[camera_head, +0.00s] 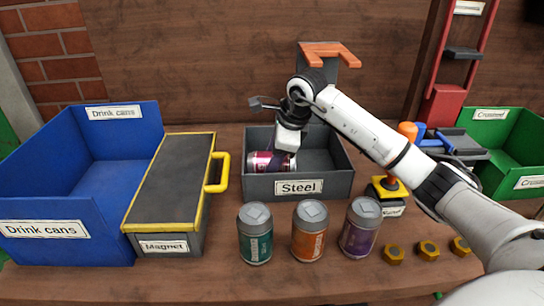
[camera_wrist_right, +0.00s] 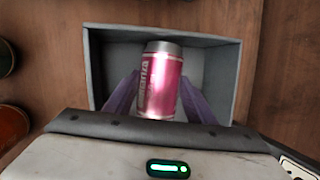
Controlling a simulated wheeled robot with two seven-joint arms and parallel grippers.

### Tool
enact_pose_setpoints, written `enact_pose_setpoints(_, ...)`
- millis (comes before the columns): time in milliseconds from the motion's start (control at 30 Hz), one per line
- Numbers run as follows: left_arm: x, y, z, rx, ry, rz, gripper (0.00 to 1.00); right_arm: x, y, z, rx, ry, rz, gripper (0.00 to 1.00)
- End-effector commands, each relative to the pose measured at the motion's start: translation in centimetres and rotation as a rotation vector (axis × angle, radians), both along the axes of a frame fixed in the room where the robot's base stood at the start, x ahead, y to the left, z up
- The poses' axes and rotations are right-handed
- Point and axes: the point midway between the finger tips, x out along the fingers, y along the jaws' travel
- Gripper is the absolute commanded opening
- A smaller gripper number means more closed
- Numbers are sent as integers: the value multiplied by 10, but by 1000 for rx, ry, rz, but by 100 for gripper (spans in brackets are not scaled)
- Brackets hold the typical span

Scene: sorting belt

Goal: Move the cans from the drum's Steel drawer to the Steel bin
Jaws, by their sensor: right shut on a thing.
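A grey open box labelled Steel (camera_head: 327,187) stands mid-table. My right gripper (camera_head: 272,160) reaches down into it and is shut on a pink can with a silver end (camera_head: 262,162). The can lies on its side inside the box. In the right wrist view the pink can (camera_wrist_right: 161,85) sits between the two purple fingers of the right gripper (camera_wrist_right: 158,98), with the grey box walls (camera_wrist_right: 215,70) around it. Whether the can touches the box floor is unclear. I cannot make out a drum drawer. My left gripper is not in view.
A green can (camera_head: 255,235), an orange can (camera_head: 309,232) and a purple can (camera_head: 361,228) stand upright before the box. A blue Drink cans bin (camera_head: 60,250) and a Magnet box (camera_head: 165,190) with a yellow handle stand left. A green bin (camera_head: 490,125) stands far right.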

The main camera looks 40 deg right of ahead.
Motion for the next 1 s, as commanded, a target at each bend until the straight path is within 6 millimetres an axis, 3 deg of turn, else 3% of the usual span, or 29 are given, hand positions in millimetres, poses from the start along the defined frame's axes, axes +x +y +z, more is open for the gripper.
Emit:
enact_pose_setpoints(67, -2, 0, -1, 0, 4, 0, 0, 0, 0, 0, 0, 0, -1, 29)
enact_pose_setpoints(100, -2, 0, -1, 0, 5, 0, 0, 0, 0, 0, 0, 0, -1, 57)
enact_pose_setpoints(200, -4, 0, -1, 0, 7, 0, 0, 0, 0, 0, 0, 0, -1, 69)
enact_pose_setpoints(533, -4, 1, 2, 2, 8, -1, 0, 0, 0, 6, 1, -1, -1, 69)
enact_pose_setpoints(1000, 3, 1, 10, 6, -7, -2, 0, -26, -4, 73, -1, -2, -2, 69)
